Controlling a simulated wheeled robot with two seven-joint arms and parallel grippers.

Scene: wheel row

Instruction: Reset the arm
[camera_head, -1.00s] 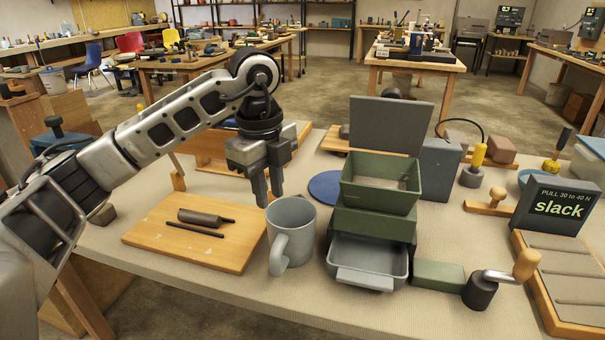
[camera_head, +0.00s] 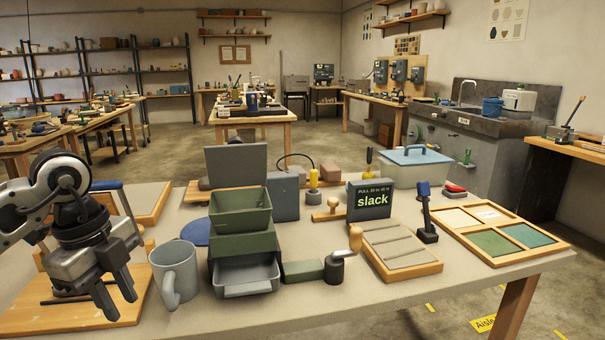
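My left gripper (camera_head: 117,300) is at the left of the head view, above the wooden board (camera_head: 30,318) and left of the grey mug (camera_head: 177,273). Its two fingers point down and stand apart, with nothing seen between them. The arm comes in bent from the left edge. A dark rod on the board is partly hidden behind the gripper. My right gripper is not in view.
A green box (camera_head: 241,210) with an open grey drawer (camera_head: 246,277) stands right of the mug.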

